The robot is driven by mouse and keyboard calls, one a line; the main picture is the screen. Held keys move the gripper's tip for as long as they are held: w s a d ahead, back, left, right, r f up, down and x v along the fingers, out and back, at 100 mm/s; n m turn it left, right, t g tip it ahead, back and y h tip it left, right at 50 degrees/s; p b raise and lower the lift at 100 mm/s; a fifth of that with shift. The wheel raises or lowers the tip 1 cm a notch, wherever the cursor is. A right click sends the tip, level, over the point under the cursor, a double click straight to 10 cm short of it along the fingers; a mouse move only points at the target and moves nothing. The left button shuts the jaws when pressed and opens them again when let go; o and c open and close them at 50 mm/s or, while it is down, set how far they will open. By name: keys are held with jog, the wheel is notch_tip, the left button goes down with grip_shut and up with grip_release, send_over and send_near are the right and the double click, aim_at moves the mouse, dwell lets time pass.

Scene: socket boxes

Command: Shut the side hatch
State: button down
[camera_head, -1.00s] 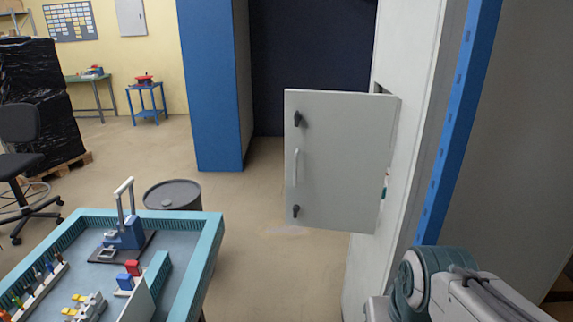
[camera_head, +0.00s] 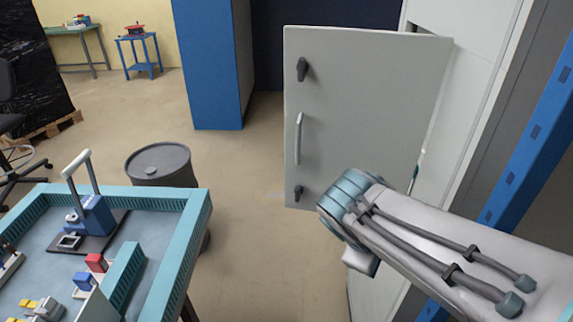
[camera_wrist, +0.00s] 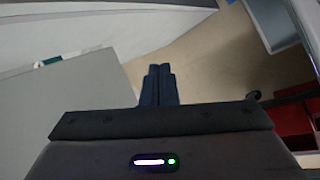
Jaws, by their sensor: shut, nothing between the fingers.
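The side hatch (camera_head: 365,115) is a light grey door with a pale bar handle (camera_head: 298,138) and two dark latches. It stands open, swung out from the tall white cabinet (camera_head: 480,75) on its right. My arm reaches in front of the hatch's lower right part in the head view; my gripper is hidden there. In the wrist view my gripper (camera_wrist: 158,82) is shut and empty, its dark fingers together. A grey panel (camera_wrist: 65,115), which looks like the hatch, lies left of the fingers. I cannot tell whether they touch it.
A teal-rimmed workbench (camera_head: 195,220) with a small press and coloured parts stands at the lower left. A dark drum (camera_head: 160,165) is behind it. A blue upright (camera_head: 530,140) runs beside the cabinet. Open floor (camera_head: 255,240) lies between workbench and hatch.

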jog(key=w+a+f+n+t+h+b, duration=0.1)
jog(key=w+a+n+t+h+b, duration=0.2)
jog(key=n, duration=0.4)
jog(key=n+t+y+b, duration=0.4)
jog(key=n+t+b, duration=0.3)
jog(key=n+t, duration=0.65)
send_near(289, 151)
jog(key=w+r+g, duration=0.1)
jog(key=w, duration=0.1)
jog(key=w+d+n+g, duration=0.1)
jog(key=w, duration=0.1)
jog(key=w+r+n+g, duration=0.1)
jog(key=w, duration=0.1)
jog(key=shift+w+d+r, duration=0.2)
jog(key=shift+r, duration=0.1)
